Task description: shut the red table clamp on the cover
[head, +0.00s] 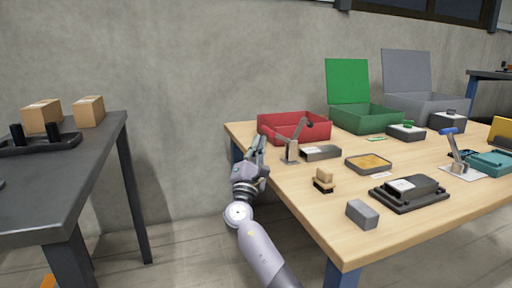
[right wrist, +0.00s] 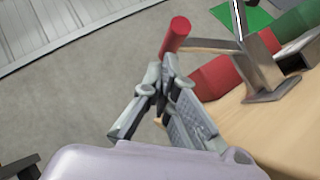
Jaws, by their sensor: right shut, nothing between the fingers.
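The red table clamp (head: 292,150) stands near the left edge of the wooden table, its metal arm raised and tilted to the right. In the right wrist view, its red handle (right wrist: 175,35) shows just beyond the fingertips, and its metal post and base (right wrist: 270,92) stand to the right. A dark grey block with a pale label (head: 321,153), apparently the cover, lies right of the clamp, with the arm up off it. My right gripper (head: 260,143) is shut and empty, left of the clamp. It shows in the right wrist view (right wrist: 165,75); I cannot tell whether it touches the handle.
A red bin (head: 266,124) stands behind the clamp. A wooden-topped block (head: 324,180), a grey block (head: 362,214) and a yellow-filled tray (head: 368,163) lie nearer. A blue-handled clamp (head: 458,160) is farther right. Floor separates the wooden table from a dark table (head: 90,150) at left.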

